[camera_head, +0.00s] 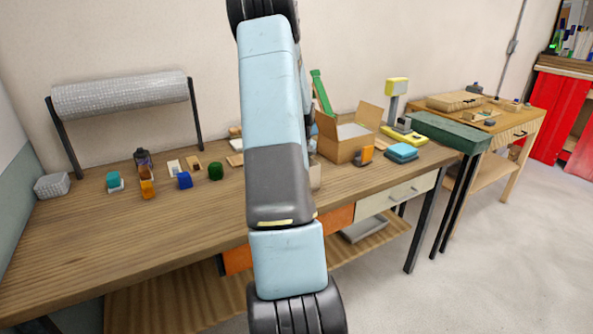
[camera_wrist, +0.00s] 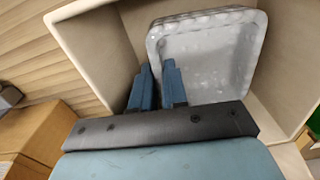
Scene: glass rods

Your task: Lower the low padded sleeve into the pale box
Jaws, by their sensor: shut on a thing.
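The low padded sleeve (camera_wrist: 210,55), a whitish-grey square piece with a bubbled surface and raised rim, shows in the wrist view. My gripper (camera_wrist: 158,75) has its two blue fingers close together at the sleeve's left edge, shut on it. The pale box (camera_wrist: 86,42) has beige walls that surround the sleeve in this view. I cannot tell whether the sleeve touches the box's floor. In the head view my arm hides the gripper and the sleeve, and most or all of the pale box.
In the head view, an open brown carton (camera_head: 340,150) stands right of my arm. A bubble-wrapped block (camera_head: 52,185) and several small coloured pieces lie on the left of the wooden bench (camera_head: 110,240). A bubble-wrap roll (camera_head: 120,94) hangs behind. The bench's front left is clear.

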